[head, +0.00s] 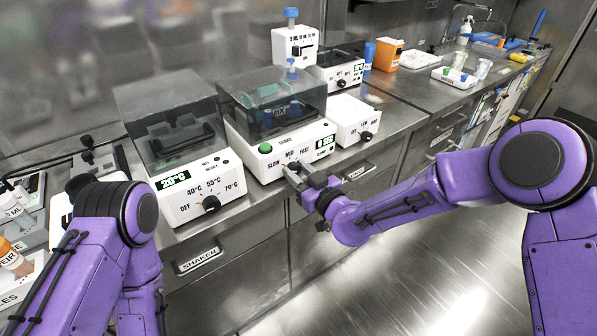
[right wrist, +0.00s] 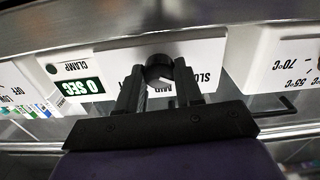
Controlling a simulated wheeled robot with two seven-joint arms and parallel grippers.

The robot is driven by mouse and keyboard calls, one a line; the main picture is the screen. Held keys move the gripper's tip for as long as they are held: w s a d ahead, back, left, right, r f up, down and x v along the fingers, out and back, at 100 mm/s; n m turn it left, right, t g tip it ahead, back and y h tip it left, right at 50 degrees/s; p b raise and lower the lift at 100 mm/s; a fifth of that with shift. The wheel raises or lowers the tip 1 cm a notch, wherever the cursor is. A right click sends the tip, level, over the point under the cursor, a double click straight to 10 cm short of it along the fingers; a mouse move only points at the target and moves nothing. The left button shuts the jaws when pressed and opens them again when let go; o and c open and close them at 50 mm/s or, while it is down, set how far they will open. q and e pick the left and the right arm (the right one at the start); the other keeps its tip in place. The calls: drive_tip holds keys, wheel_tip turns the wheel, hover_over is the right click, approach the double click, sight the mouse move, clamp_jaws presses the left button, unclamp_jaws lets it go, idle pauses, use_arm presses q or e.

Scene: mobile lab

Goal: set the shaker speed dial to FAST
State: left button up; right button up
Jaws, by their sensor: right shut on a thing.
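The shaker (head: 247,130) is the white unit with a smoky clear lid in the head view. Its front has a green button (head: 265,149), a 0 SEC display (head: 324,142) and SLOW, MID and FAST labels. My right gripper (head: 297,171) reaches its front panel below these labels and hides the dial there. In the right wrist view the black speed dial (right wrist: 159,68) sits between the two fingers of the gripper (right wrist: 160,82), which is shut on it. A white mark shows on the dial, but its exact setting is unclear. My left gripper is out of view.
A heater (head: 205,200) reading 20°C with its own knob stands left of the shaker. A smaller white unit (head: 352,118) with a knob stands right. An orange container (head: 387,54) and a tray (head: 453,78) are farther along the bench. The floor in front is clear.

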drive_tip(key=shift+m, duration=0.3)
drive_tip(key=m, duration=0.6)
drive_tip(key=shift+w+d, duration=0.1)
drive_tip(key=m+b, duration=0.1)
drive_tip(key=m, duration=0.5)
drive_tip(key=shift+f+m, duration=0.1)
drive_tip(key=shift+m, duration=0.2)
drive_tip(key=m+b, duration=0.1)
drive_tip(key=m, duration=0.4)
drive_tip(key=shift+f+b, duration=0.15)
drive_tip(key=shift+b, duration=0.2)
drive_tip(key=m+b, duration=0.2)
drive_tip(key=m, duration=0.3)
drive_tip(key=shift+m, duration=0.4)
drive_tip(key=o, duration=1)
drive_tip(key=shift+o, duration=0.2)
